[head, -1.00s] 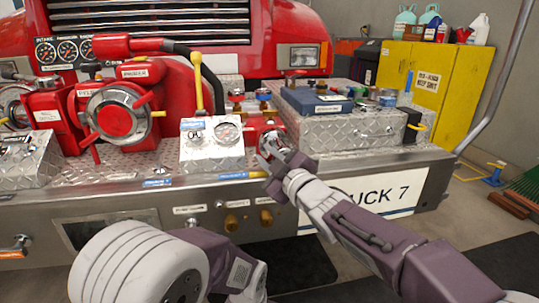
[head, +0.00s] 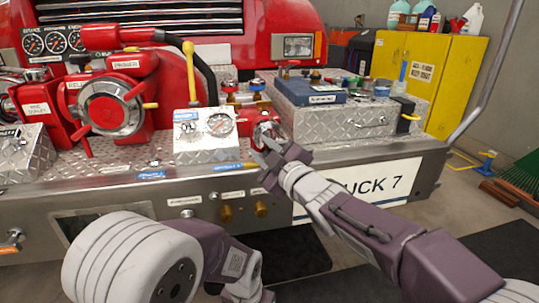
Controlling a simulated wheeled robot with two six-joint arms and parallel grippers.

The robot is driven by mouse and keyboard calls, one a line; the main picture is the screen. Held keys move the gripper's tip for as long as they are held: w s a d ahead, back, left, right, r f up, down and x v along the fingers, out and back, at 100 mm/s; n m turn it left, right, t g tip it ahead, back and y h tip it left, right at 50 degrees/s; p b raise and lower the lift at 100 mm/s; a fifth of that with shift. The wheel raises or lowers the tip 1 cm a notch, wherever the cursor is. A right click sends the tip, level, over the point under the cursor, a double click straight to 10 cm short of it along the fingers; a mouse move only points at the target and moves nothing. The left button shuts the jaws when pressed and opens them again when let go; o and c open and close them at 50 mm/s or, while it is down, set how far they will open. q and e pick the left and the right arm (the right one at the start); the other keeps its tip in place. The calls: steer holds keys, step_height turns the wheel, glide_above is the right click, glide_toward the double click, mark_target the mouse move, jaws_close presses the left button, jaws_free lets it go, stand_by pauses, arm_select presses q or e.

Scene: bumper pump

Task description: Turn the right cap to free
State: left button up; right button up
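The pump's right cap (head: 266,131) is a red and silver outlet at the right of the pump, just right of the gauge box. My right gripper (head: 265,153) is directly in front of and slightly below it. Its fingers point at the cap and look parted, with no clear hold on it. The fingers partly cover the cap, so I cannot tell whether they touch it. My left arm shows at the bottom, but its gripper is out of view.
The gauge box (head: 206,135) stands close left of the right gripper. A diamond-plate box (head: 350,128) with a blue case (head: 309,91) on it is to the right. The steel bumper (head: 180,190) runs below. A yellow cabinet (head: 437,75) stands behind right.

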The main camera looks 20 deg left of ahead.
steer(key=p+v, duration=0.1)
steer(key=v, duration=0.7)
steer(key=shift+d, duration=0.1)
